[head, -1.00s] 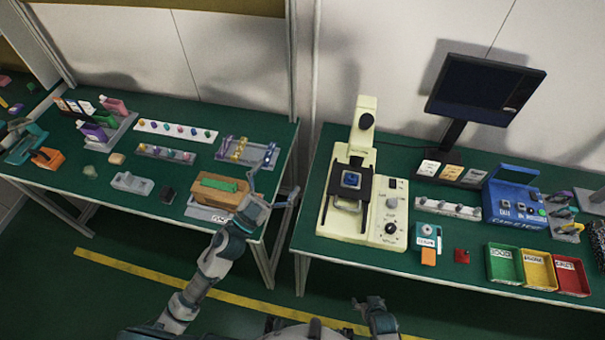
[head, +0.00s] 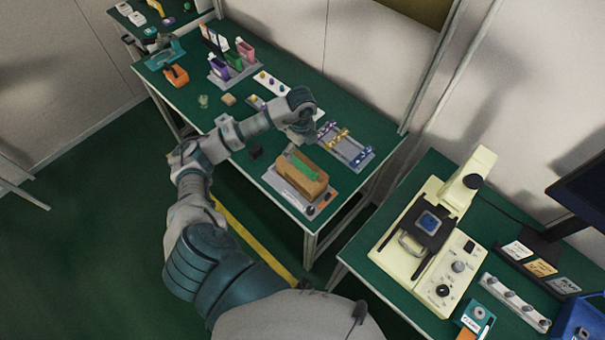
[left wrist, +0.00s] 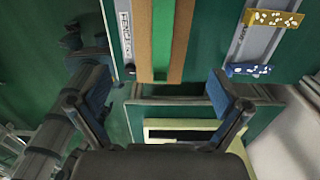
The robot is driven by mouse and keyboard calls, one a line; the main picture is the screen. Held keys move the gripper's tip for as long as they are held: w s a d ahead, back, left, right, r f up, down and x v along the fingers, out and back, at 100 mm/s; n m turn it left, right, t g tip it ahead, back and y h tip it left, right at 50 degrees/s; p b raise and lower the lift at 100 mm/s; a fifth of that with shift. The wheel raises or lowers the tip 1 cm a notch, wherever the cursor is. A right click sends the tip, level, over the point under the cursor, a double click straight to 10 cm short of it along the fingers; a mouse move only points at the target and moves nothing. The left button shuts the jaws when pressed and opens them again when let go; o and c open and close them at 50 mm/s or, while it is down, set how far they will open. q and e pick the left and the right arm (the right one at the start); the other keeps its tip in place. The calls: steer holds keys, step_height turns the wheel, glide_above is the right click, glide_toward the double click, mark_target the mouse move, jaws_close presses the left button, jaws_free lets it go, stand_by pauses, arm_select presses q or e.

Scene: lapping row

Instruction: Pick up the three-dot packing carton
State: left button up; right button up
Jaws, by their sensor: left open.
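A brown carton-like block with a green strip along its top (head: 302,175) stands on a grey labelled plate (head: 291,193) near the table's front right corner. Three dots cannot be made out on it. My left gripper (head: 303,136) is open and empty, just behind and above this block. In the left wrist view the brown block (left wrist: 144,45) shows at the top, beyond and between the spread fingers of the left gripper (left wrist: 160,98), apart from them. My right gripper cannot be made out.
A grey rack (head: 354,156) with yellow and blue pieces stands right of the block. It also shows in the left wrist view (left wrist: 257,40). The cream microscope (head: 410,265) stands on the right table, across a gap.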

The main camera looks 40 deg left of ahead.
mark_target(303, 168)
arm_select(q)
steer(key=f, duration=0.2)
steer(key=d+f, duration=0.1)
steer(key=f, duration=0.4)
steer(key=shift+d, duration=0.25)
steer(key=shift+a+f, duration=0.35)
steer(key=shift+f, duration=0.3)
steer(key=f, duration=0.2)
steer(key=a+f, duration=0.1)
steer(key=f, duration=0.2)
steer(key=shift+w+p, duration=0.1)
steer(key=shift+p, duration=0.2)
steer(key=shift+d+f, duration=0.1)
steer(key=shift+d, duration=0.4)
steer(key=shift+c, duration=1)
steer(key=c, duration=0.7)
steer(key=shift+a, duration=0.3)
steer(key=shift+c, duration=0.2)
